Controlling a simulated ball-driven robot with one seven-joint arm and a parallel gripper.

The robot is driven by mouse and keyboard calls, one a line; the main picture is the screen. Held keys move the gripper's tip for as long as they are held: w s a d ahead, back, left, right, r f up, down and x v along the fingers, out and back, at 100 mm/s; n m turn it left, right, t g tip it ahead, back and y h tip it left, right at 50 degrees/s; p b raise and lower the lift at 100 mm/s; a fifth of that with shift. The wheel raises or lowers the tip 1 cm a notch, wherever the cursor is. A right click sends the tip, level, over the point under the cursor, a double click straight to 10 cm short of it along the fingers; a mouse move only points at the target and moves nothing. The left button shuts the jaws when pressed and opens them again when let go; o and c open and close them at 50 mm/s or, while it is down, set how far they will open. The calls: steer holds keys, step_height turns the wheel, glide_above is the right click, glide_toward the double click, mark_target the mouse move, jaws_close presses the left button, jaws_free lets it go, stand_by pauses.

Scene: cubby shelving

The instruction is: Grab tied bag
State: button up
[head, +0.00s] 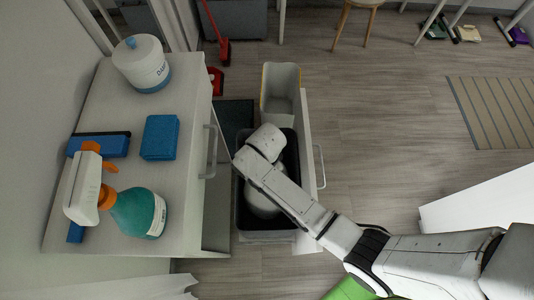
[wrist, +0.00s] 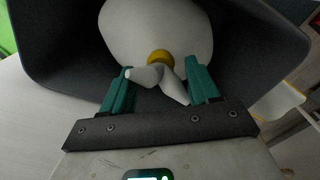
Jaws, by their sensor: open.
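The tied bag (wrist: 155,28) is white and rounded, with a yellow tie (wrist: 160,57) at its neck and two loose white ends. It sits in a dark bin (wrist: 60,70). In the head view the white bag (head: 260,203) shows inside the dark bin (head: 240,220), partly covered by my arm. My gripper (wrist: 158,72) is open, with its two green fingers on either side of the bag's neck and loose ends. I cannot tell whether the fingers touch the bag. In the head view the fingers are hidden behind my arm.
The bin stands in a pulled-out drawer with a white front (head: 308,150), beside a lighter bin (head: 281,85). A countertop (head: 110,175) on the left holds a spray bottle (head: 138,212), a blue sponge (head: 160,137) and a white tub (head: 141,65).

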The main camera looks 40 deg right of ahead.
steer(key=shift+f, duration=0.3)
jaws_close()
stand_by(0.4)
stand_by(0.8)
